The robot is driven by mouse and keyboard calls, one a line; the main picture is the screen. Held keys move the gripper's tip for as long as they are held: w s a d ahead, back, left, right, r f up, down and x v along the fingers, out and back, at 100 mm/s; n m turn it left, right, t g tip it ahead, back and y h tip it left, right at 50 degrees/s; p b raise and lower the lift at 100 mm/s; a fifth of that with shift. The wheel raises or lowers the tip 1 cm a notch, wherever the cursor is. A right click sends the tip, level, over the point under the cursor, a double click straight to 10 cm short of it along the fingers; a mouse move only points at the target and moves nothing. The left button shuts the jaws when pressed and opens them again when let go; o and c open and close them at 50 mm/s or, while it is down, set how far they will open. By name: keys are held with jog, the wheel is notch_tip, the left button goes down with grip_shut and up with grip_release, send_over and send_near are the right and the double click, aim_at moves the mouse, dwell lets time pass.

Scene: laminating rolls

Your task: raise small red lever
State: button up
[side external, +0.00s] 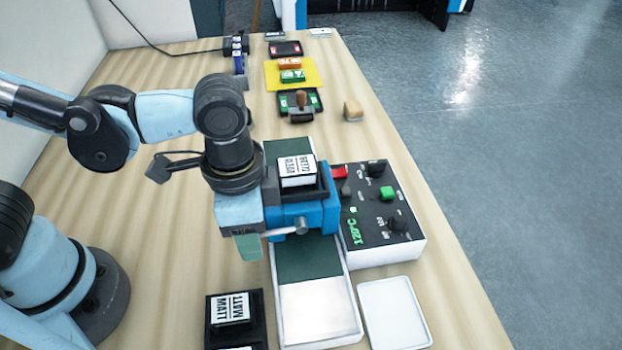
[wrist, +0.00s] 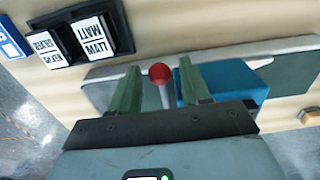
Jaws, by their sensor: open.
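The small red lever shows in the wrist view as a red ball knob (wrist: 160,72) on a pale stem. It stands beside the blue laminator (wrist: 232,80). My gripper (wrist: 158,66) is open, with one green finger on each side of the knob and visible gaps between. In the side external view my gripper (side external: 247,247) points down at the left side of the blue laminator (side external: 308,213). The lever is hidden there behind my gripper. The lower stem is hidden by my gripper's body in the wrist view.
A control box (side external: 412,250) with a 120°C display, knobs and a red switch (side external: 338,172) stands right of the laminator. A black holder with a MATT roll block (side external: 231,308) is in front. A white tray (side external: 395,312) lies front right. Stamps and pads are farther back.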

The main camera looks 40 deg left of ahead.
jog(key=shift+f, duration=0.55)
jog(key=shift+c, duration=0.3)
jog(key=c, duration=0.6)
jog(key=shift+o, duration=0.2)
jog(key=shift+r, duration=2.35)
jog(key=o, duration=0.6)
